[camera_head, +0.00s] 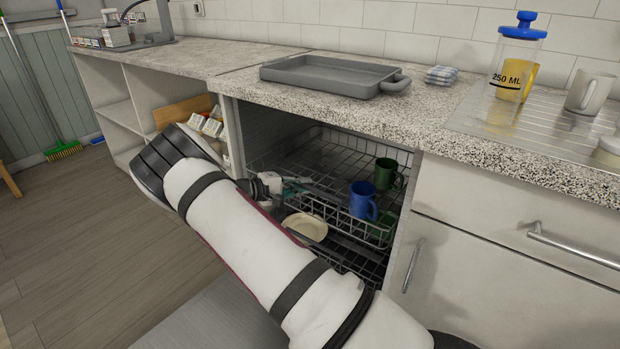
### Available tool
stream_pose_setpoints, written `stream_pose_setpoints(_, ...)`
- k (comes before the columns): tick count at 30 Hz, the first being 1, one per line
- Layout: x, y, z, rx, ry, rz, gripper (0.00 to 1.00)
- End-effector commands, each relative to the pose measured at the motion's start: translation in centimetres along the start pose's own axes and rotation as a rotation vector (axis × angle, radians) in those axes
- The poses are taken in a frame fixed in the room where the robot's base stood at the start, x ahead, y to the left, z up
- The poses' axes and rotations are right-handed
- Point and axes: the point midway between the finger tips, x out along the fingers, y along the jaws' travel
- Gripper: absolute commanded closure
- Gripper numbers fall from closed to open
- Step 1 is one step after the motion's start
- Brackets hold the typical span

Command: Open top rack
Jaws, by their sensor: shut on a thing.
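The top rack (310,155) is a dark wire rack inside an open dishwasher cavity under the counter. It holds a blue mug (363,200) and green mugs (386,174) on its right side. My gripper (297,188) is at the front left part of the top rack and appears shut on its wire edge. My own arm crosses the picture in front and hides the left front of the rack. Below it, a lower rack (357,262) shows, with a cream bowl or plate (305,226) near its left part.
A grey tray (325,74) lies on the speckled counter (420,115) above the cavity. A cabinet with a bar handle (413,265) stands directly right of it. Open shelves (118,112) are on the left. The wooden floor (70,225) at left is clear.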

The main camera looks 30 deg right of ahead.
Motion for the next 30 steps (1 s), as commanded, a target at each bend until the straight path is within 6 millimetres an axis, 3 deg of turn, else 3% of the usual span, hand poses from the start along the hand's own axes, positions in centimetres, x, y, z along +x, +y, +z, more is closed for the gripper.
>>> stream_pose_setpoints(1,-1.5,-0.3,0.4,-0.006,0.006,0.000,1.00)
stream_pose_setpoints(21,-18.1,-5.2,7.3,-0.004,0.008,-0.001,1.00)
stream_pose_setpoints(30,-24.1,-7.0,9.8,-0.002,0.006,-0.002,1.00)
